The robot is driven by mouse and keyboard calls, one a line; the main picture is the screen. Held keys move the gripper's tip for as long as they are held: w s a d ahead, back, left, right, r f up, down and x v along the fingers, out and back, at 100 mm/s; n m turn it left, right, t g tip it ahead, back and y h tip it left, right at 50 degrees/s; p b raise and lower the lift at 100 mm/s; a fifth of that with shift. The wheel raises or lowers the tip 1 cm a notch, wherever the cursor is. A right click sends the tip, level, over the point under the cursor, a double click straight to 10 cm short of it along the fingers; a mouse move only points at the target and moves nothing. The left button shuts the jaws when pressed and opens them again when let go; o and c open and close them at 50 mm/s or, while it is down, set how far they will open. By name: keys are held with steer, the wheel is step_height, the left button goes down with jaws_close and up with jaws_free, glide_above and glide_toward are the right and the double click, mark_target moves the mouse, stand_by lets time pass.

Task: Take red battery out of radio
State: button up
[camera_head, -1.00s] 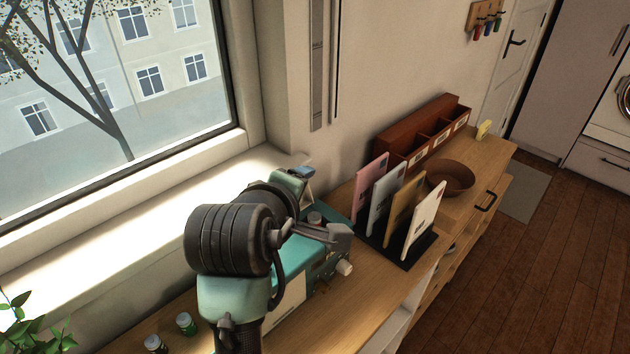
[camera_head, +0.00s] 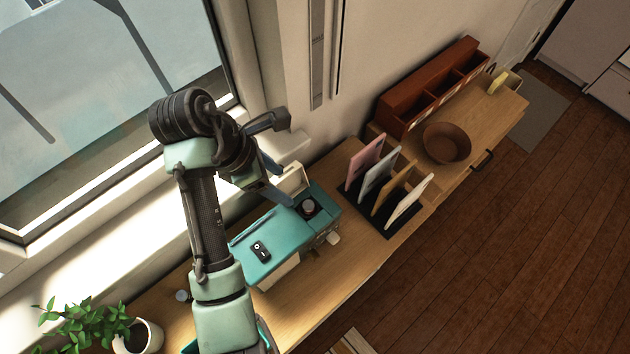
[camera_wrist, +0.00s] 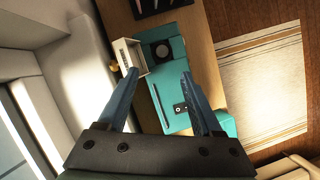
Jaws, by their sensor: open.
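The teal radio (camera_head: 272,246) lies on the wooden counter below the window; it also shows in the wrist view (camera_wrist: 172,88). It has a round dark dial (camera_head: 307,207) and a small black panel. A cream open-fronted part (camera_head: 293,180) stands at its window-side end and shows in the wrist view (camera_wrist: 129,54). I cannot make out a red battery in either view. My gripper (camera_head: 287,189) is open and empty, above the radio's window side. In the wrist view its two blue fingers (camera_wrist: 158,68) are spread over the radio and the cream part.
A rack (camera_head: 379,215) with several upright cards stands right of the radio. Beyond are a brown bowl (camera_head: 447,143) and a red-brown organizer (camera_head: 412,104). A potted plant (camera_head: 140,337) stands at the lower left. The window sill (camera_head: 150,240) runs behind the radio.

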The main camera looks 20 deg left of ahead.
mark_target(308, 205)
steer(key=b+x, duration=0.1)
steer(key=x, duration=0.3)
steer(key=b+x, duration=0.1)
steer(key=x, duration=0.1)
steer(key=shift+s+d+b, duration=0.1)
steer(key=shift+s+b, duration=0.2)
steer(key=shift+b, duration=0.05)
steer(key=shift+s+d+f, duration=0.1)
steer(key=shift+d+f, duration=0.1)
steer(key=shift+f, duration=0.2)
steer(key=x, duration=0.1)
steer(key=p+x, duration=0.1)
steer(key=x, duration=0.3)
steer(key=shift+w, duration=0.3)
steer(key=shift+c, duration=0.2)
jaws_close()
